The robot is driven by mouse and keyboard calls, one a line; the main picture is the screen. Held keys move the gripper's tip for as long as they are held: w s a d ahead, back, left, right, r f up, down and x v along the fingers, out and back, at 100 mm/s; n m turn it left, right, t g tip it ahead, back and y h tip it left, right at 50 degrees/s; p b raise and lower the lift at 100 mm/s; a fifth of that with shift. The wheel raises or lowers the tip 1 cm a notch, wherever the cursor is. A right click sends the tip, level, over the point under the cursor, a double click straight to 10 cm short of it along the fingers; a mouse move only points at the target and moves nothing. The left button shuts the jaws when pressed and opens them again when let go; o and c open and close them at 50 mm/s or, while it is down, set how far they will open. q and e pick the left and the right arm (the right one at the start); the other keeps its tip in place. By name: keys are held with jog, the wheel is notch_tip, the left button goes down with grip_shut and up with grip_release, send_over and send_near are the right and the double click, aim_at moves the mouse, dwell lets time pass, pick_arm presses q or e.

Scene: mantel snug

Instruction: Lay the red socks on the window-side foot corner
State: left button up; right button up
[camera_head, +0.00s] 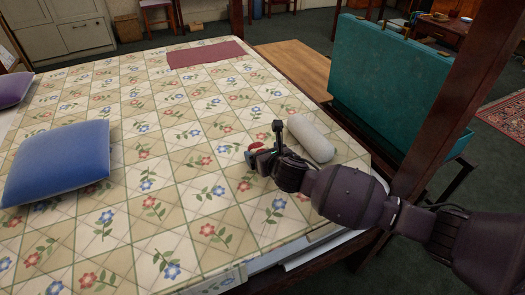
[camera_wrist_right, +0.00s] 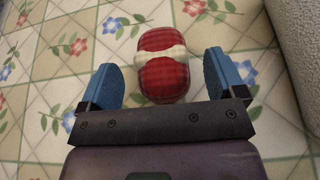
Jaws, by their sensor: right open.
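The red socks (camera_wrist_right: 163,75) are a rolled red plaid bundle with a cream band around the middle, lying on the floral quilt in the right wrist view. In the head view only a small red part of the socks (camera_head: 256,146) shows beside my right gripper (camera_head: 264,153), which hides the rest. No window shows. My left gripper is out of view.
A pale grey bolster (camera_head: 312,138) lies close to the right of my gripper. A folded maroon cloth (camera_head: 205,53) lies at the far edge. A blue pillow (camera_head: 58,160) is at left. A dark bedpost (camera_head: 445,100) and teal panel (camera_head: 388,80) stand at right. The quilt's middle is clear.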

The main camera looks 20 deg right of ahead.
pick_arm(q)
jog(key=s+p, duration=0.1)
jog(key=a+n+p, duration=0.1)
jog(key=p, duration=0.1)
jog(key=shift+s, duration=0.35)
pick_arm(e)
jog(key=v, duration=1)
jog(key=shift+s+r, duration=0.2)
jog(key=shift+s, duration=0.15)
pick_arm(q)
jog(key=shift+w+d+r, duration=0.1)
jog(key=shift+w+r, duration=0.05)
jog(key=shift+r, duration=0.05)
